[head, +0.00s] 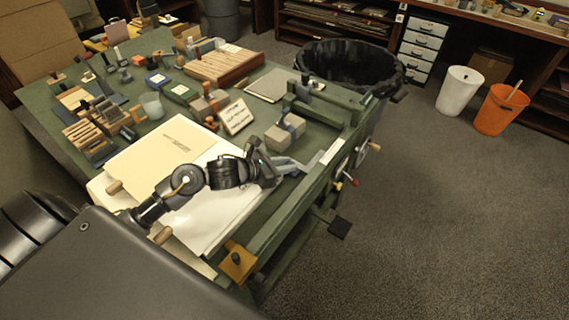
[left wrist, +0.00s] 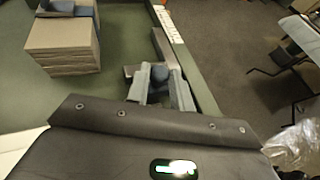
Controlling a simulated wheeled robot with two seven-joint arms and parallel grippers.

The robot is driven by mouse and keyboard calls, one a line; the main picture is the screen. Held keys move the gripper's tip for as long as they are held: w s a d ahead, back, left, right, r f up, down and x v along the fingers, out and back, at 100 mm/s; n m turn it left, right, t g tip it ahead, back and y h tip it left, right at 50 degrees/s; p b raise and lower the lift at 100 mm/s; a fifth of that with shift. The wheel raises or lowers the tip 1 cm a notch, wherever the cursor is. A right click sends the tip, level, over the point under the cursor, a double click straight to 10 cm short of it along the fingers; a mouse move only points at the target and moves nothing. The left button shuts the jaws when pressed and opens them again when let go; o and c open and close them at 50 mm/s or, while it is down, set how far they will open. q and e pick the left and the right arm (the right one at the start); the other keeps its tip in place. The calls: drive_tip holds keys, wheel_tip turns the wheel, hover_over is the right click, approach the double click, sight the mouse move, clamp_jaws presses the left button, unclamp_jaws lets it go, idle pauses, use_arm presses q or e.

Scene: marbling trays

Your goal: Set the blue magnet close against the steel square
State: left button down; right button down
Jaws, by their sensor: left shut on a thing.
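My left gripper (head: 290,166) reaches over the right edge of the green table, beside the long rail. In the left wrist view its fingers (left wrist: 162,88) are shut on a small dark blue rounded piece, which looks like the blue magnet (left wrist: 160,73). The fingers hide most of it. A grey bar just beyond the fingertips, along the table edge, looks like the steel square (left wrist: 164,46). The magnet is close to it; I cannot tell whether they touch. In the head view the gripper hides the magnet. My right gripper is not in view.
A tan block with a grey-blue piece on top (head: 285,134) stands beyond the gripper; a lettered sign (head: 236,116) is behind it. A cream board (head: 150,157) lies left. Tools and boxes crowd the far table. A black bin (head: 350,68) stands past the table's end.

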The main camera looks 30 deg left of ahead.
use_arm(q)
drive_tip(key=shift+f+b, duration=0.2)
drive_tip(key=shift+b, duration=0.15)
drive_tip(key=c, duration=1.5)
unclamp_jaws()
drive_tip(key=shift+o, duration=1.2)
drive_tip(key=shift+r, duration=0.1)
drive_tip(key=shift+r+p, duration=0.1)
drive_tip(key=shift+p, duration=0.2)
drive_tip(key=shift+s+a, duration=0.1)
drive_tip(key=shift+s, duration=0.05)
drive_tip(key=b+v, duration=0.1)
drive_tip(key=v, duration=0.9)
drive_tip(key=shift+s+a+b, duration=0.25)
drive_tip(key=shift+b, duration=0.15)
drive_tip(key=shift+s+a+r, duration=0.15)
drive_tip(key=shift+s+r, duration=0.15)
drive_tip(key=shift+s, duration=0.05)
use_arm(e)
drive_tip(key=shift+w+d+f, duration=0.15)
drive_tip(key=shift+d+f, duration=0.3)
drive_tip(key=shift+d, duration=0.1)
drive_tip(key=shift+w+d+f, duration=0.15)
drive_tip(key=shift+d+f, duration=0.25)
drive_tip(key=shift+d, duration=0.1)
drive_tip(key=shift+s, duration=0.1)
